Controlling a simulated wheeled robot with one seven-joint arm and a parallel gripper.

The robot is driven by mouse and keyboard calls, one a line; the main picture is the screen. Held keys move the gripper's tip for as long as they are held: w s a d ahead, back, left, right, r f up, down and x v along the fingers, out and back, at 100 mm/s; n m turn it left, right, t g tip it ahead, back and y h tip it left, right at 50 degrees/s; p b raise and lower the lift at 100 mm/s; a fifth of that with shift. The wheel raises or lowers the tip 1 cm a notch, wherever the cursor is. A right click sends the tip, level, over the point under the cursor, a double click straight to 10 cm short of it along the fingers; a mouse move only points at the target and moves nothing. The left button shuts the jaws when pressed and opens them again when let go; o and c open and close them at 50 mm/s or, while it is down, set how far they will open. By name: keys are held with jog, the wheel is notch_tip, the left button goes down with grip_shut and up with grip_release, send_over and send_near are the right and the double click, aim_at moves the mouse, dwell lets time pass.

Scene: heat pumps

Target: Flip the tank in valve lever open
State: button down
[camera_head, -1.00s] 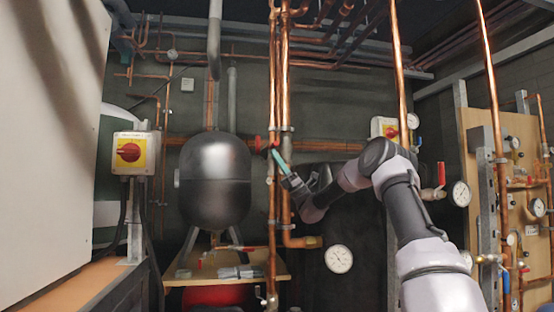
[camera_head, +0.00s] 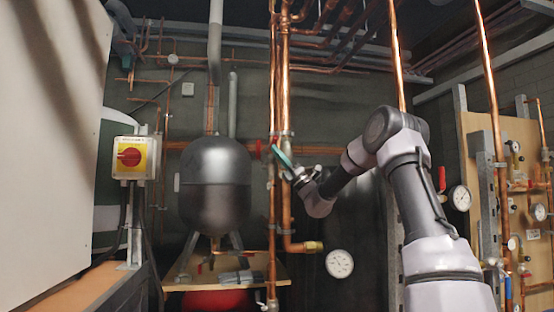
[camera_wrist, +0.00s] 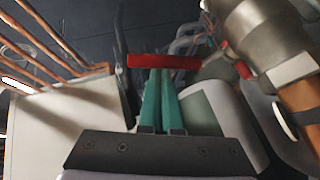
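A red valve lever (camera_wrist: 163,61) lies crosswise at the tips of my gripper (camera_wrist: 160,72) in the wrist view. The teal fingers are close together, with only a thin gap between them. I cannot tell whether they touch the lever or where its valve body is. In the head view my gripper (camera_head: 276,150) is at the vertical copper pipes, beside the dark tank (camera_head: 215,185). A small red lever (camera_head: 258,149) shows just left of the pipes there, partly hidden.
Vertical copper pipes (camera_head: 285,80) stand close to my gripper. A large metal fitting (camera_wrist: 262,40) with another red part (camera_wrist: 243,70) is at right in the wrist view. A yellow switch box (camera_head: 131,158) is at left. A round gauge (camera_head: 339,263) is below my arm.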

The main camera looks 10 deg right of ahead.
jog(key=w+r+m+t+h, duration=0.4)
jog(key=w+r+m+h, duration=0.1)
jog(key=r+m+h, duration=0.5)
jog(key=m+h, duration=0.1)
jog(key=m, duration=0.1)
jog(key=shift+w+d+m+t, duration=0.15)
jog(key=shift+w+m+t, duration=0.05)
jog(key=shift+m+t, duration=0.2)
jog(key=shift+r, duration=0.15)
dwell(0.4)
jog(key=shift+s, duration=0.1)
